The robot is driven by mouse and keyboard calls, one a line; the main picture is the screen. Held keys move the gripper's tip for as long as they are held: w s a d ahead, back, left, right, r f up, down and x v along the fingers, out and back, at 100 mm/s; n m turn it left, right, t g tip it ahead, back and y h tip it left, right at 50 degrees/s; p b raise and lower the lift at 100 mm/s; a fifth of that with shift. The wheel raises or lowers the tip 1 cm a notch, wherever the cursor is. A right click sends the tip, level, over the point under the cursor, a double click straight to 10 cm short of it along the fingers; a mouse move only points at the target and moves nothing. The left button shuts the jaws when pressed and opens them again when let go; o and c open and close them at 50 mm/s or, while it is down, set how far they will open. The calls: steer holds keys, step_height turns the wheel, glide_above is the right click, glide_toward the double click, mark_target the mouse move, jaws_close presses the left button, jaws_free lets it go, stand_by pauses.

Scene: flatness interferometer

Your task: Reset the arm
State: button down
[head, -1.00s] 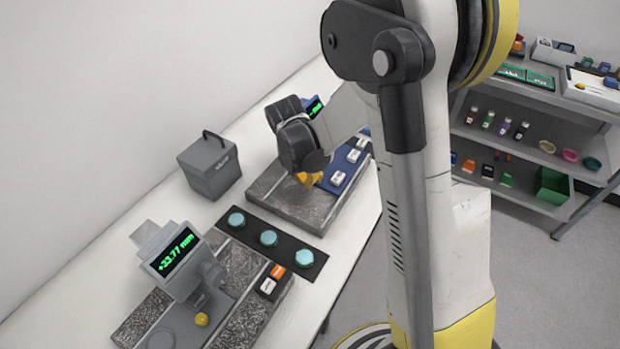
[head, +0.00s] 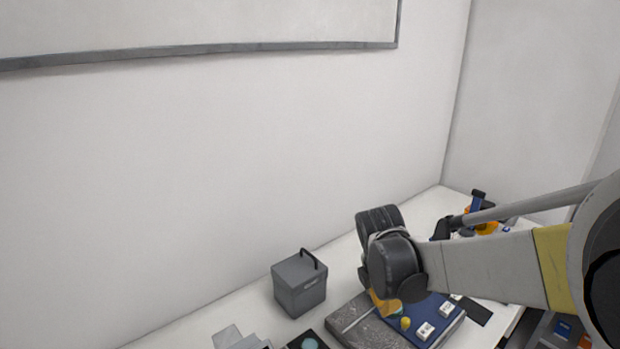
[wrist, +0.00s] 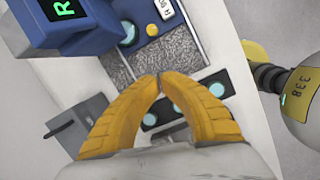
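My gripper (wrist: 159,78) has orange fingers that meet at their tips, with nothing seen between them. In the head view only part of the orange fingers (head: 384,304) shows below my dark wrist. They hang over or close to a speckled granite plate (head: 350,322); I cannot tell whether they touch it. A blue instrument base (head: 436,312) with white buttons and a yellow knob (head: 405,323) sits on that plate. The wrist view shows the yellow knob (wrist: 152,30) and a blue display housing (wrist: 75,35) with green characters.
A grey box with a black handle (head: 300,284) stands left of the plate; it also shows in the wrist view (wrist: 78,125). A black strip (wrist: 185,102) holds teal discs. Blue and orange items (head: 482,212) are at the table's far end.

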steer(key=s+r+m+t+y+b, duration=0.1)
steer(key=s+m+t+b, duration=0.4)
steer(key=s+m, duration=1.1)
steer(key=m+y+b, duration=0.1)
steer(key=m+b, duration=0.1)
steer(key=m, duration=0.3)
steer(key=shift+s+a+r+t, duration=0.15)
steer(key=shift+a+r+t, duration=0.15)
steer(key=shift+a, duration=0.05)
stand_by(0.3)
